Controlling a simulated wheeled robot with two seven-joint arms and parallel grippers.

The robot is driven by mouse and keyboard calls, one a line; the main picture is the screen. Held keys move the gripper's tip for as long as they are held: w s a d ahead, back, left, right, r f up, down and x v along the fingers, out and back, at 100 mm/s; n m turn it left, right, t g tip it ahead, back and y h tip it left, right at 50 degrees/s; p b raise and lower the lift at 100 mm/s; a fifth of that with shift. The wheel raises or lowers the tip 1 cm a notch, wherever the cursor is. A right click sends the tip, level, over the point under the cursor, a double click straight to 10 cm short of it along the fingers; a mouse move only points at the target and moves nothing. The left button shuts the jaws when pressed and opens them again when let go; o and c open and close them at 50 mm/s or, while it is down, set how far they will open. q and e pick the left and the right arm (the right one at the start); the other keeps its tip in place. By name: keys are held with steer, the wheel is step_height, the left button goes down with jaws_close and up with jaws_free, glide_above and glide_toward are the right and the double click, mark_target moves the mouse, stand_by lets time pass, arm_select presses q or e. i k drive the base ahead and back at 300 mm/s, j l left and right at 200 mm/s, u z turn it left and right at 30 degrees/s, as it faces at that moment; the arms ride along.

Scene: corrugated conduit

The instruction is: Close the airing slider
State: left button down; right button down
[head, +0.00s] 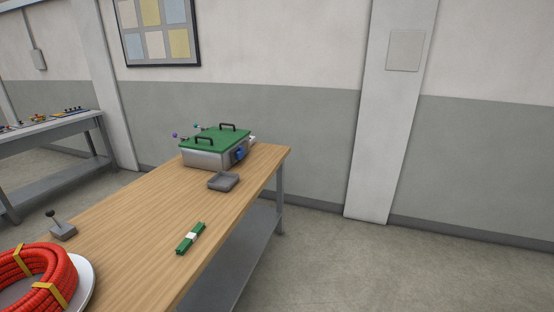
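A grey metal box (205,158) with a green lid (215,139) stands at the far end of the wooden table. The lid has two dark handles. A blue part (240,153) sits on the box's right side. Small knobs, one purple (175,135) and one teal, stick up at its left and back. I cannot tell which part is the airing slider, nor its position. Neither of my grippers is in view.
The wooden table (140,220) holds a grey tray (224,181), a green bundle with a white band (190,238), a small lever on a base (62,231) and a red corrugated coil (40,275) on a white round plate. Open floor lies right of the table.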

mark_target(240, 154)
steer(key=i+l+u, duration=0.35)
steer(key=i, duration=0.25)
steer(key=i+l, duration=0.3)
steer(key=l, duration=0.15)
steer(key=i+l, duration=0.3)
steer(key=i+l+u, duration=0.1)
steer(key=i+l, duration=0.2)
steer(key=l, duration=0.25)
steer(key=i+l, duration=0.3)
steer(key=l, duration=0.15)
steer(key=i+l, duration=0.25)
steer(key=l, duration=0.2)
steer(key=i+l, duration=0.3)
steer(key=l, duration=0.15)
steer(key=u, duration=0.05)
